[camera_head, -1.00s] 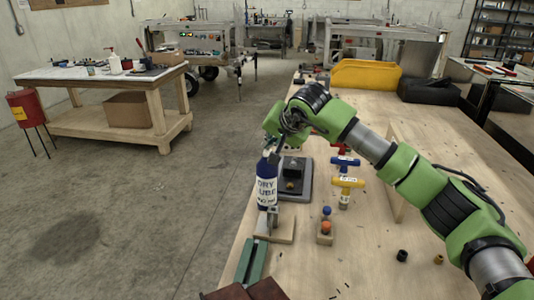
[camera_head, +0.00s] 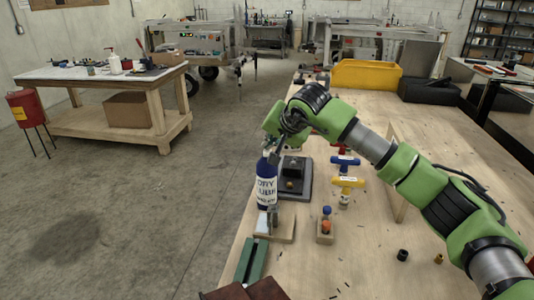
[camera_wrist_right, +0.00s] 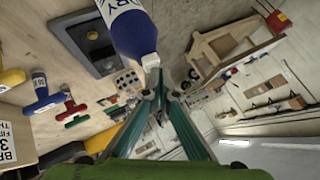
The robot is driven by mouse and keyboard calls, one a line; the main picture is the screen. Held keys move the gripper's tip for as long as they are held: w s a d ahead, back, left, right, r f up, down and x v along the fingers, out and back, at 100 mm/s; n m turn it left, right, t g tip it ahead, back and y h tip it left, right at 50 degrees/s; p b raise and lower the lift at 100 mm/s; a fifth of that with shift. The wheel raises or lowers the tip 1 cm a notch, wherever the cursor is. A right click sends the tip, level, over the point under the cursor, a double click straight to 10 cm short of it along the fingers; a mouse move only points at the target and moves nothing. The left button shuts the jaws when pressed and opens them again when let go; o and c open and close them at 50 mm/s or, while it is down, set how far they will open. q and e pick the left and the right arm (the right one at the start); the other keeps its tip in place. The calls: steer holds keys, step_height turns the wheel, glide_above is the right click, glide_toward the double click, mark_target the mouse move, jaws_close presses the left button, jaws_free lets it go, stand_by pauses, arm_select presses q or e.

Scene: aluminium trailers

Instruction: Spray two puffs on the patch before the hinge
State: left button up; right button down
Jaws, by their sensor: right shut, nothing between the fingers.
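A blue spray bottle (camera_head: 265,186) with a white "DRY LUBE" label is upright, slightly tilted, at the left edge of the near bench. My right gripper (camera_head: 273,157) is above it, shut and holding nothing. In the right wrist view the fingertips (camera_wrist_right: 152,66) are at the bottle's top end, and the bottle (camera_wrist_right: 132,32) points its blue shoulder at them. Contact is hard to tell. A small metal piece, perhaps the hinge (camera_head: 272,219), shows just below the bottle on a wooden board (camera_head: 281,231). I cannot make out the patch. My left gripper is not in view.
Beside the bottle are a dark grey tray (camera_head: 296,183), a small wooden holder with coloured knobs (camera_head: 325,231), and blue and yellow T-handles (camera_head: 348,184). A green block (camera_head: 250,264) lies nearer. A yellow bin (camera_head: 366,75) stands far back. The bench centre is mostly clear.

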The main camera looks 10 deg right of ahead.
mark_target(269, 152)
steer(key=shift+f, duration=0.35)
steer(key=shift+r, duration=0.3)
steer(key=shift+r+p, duration=1.9)
steer(key=shift+r, duration=1.25)
